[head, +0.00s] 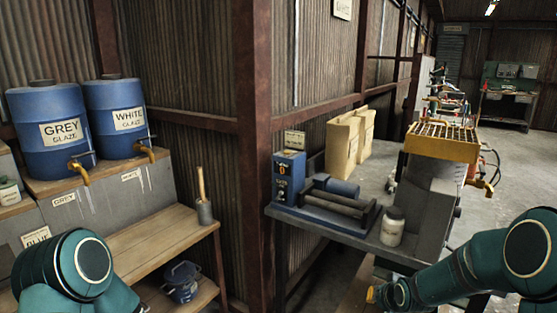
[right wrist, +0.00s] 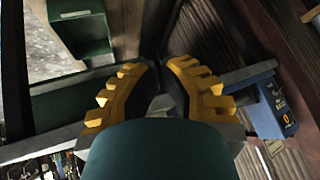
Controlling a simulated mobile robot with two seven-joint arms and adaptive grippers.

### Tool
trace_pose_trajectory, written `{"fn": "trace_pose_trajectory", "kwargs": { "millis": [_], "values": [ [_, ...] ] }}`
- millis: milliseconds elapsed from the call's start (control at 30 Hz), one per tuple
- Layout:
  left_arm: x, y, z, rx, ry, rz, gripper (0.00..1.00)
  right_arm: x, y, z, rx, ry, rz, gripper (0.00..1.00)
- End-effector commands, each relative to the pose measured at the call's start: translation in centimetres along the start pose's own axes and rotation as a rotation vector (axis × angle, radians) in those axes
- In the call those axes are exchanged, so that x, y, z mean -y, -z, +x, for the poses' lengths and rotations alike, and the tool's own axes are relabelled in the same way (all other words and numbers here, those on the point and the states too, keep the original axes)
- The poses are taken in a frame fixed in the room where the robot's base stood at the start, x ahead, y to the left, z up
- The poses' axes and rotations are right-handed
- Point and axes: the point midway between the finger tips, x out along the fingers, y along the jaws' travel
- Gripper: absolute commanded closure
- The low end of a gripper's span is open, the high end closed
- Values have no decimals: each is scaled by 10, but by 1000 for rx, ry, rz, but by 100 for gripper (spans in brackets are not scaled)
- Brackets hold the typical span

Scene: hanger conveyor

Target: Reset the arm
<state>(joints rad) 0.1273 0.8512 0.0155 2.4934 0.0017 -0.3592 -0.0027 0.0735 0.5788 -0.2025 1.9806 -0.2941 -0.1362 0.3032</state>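My right arm (head: 465,270) comes in from the right, low in the head view, stretched toward the table's front. Only a yellow bit of my right gripper (head: 372,294) shows there, below the table edge. In the right wrist view, the two yellow ridged fingers of this gripper (right wrist: 160,70) curve toward each other. Nothing clear shows between them; their dark inner sides blend, so I cannot tell any gap. My left arm (head: 75,270) shows at the lower left of the head view; its gripper is out of view.
Blue glaze barrels (head: 50,130) stand at left above a wooden bench (head: 165,238). A blue pot (head: 181,283) sits below. Open floor lies beyond, right.

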Motion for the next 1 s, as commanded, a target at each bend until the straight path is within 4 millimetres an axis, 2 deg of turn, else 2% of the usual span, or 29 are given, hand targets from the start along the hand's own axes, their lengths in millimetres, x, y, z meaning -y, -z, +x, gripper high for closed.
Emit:
{"fn": "trace_pose_trajectory", "kwargs": {
  "millis": [33,233,400,500,600,700,800,1000],
  "values": [
    [0,0,0,0,0,0,75,7,-30,7,51,13,-4,100],
    [0,0,0,0,0,0,75,33,-141,16,224,60,-19,100],
    [0,0,0,0,0,0,75,51,-234,4,376,92,-35,100],
    [0,0,0,0,0,0,75,58,-279,-10,453,107,-46,100],
    [0,0,0,0,0,0,75,62,-311,-24,510,117,-55,100],
    [0,0,0,0,0,0,75,64,-330,-33,545,121,-61,100],
    [0,0,0,0,0,0,75,65,-337,-37,560,124,-65,100],
    [0,0,0,0,0,0,75,65,-337,-37,560,124,-65,100]
  ]
}}
